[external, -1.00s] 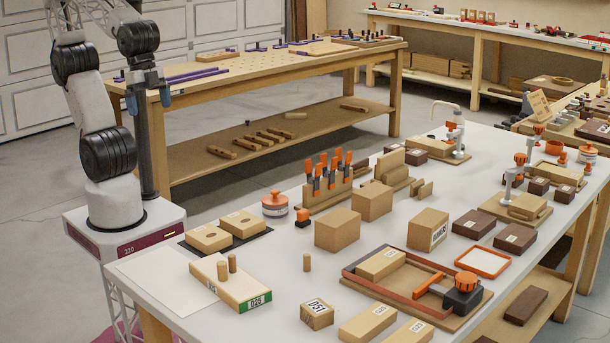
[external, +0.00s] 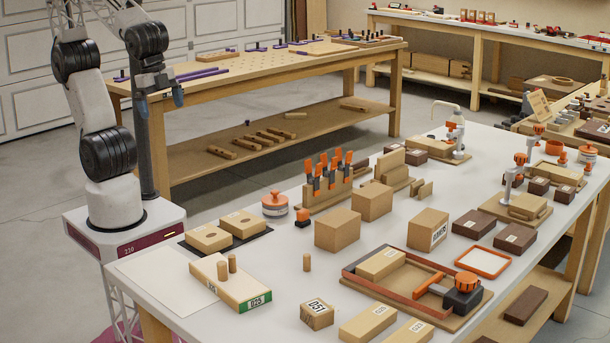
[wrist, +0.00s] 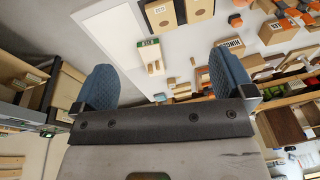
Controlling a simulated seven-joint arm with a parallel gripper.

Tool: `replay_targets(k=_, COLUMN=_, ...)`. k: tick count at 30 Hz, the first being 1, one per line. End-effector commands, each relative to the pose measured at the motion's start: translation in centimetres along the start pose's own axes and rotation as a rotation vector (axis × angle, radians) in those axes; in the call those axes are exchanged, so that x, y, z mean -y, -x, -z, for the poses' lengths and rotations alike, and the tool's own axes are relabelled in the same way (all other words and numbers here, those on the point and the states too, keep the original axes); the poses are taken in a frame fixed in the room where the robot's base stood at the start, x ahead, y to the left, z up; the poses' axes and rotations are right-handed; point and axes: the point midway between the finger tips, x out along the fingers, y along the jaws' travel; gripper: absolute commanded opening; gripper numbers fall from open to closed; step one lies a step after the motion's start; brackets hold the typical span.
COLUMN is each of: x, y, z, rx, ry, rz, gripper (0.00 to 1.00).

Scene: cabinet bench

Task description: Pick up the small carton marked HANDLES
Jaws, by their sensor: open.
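A cardboard carton (external: 428,230) with a white label on its front stands on the white table, right of centre in the external view. Its lettering is too small to read surely, but it may be the HANDLES carton. My gripper (external: 161,97) is raised at the upper left, well away from the carton and beyond the table's left end. In the wrist view my gripper (wrist: 163,80) has its two blue fingers wide apart with nothing between them. A carton with a label (wrist: 232,46) shows there beyond the right finger; I cannot tell which carton it is.
Two plain cartons (external: 337,230) (external: 371,201) stand left of the labelled one. A wooden tray with an orange clamp (external: 462,293) lies in front. A rack of orange-handled tools (external: 328,184) stands behind. A block with pegs (external: 230,283) lies at the near left.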

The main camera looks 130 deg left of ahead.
Motion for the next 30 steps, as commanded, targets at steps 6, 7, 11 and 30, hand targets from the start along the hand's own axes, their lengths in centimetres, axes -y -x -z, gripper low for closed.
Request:
replay_targets(k=6, x=3.2, y=-1.7, z=3.2, rx=0.086, ry=-0.119, rz=0.109, gripper=1.00)
replay_targets(k=7, x=3.8, y=-1.9, z=3.7, rx=0.098, ry=-0.136, rz=0.124, gripper=1.00)
replay_targets(k=11, x=5.9, y=-3.1, z=5.6, rx=0.157, ry=-0.217, rz=0.188, gripper=1.00)
replay_targets(k=30, x=16.8, y=-10.6, z=15.0, rx=0.466, ry=-0.635, rz=0.443, gripper=1.00)
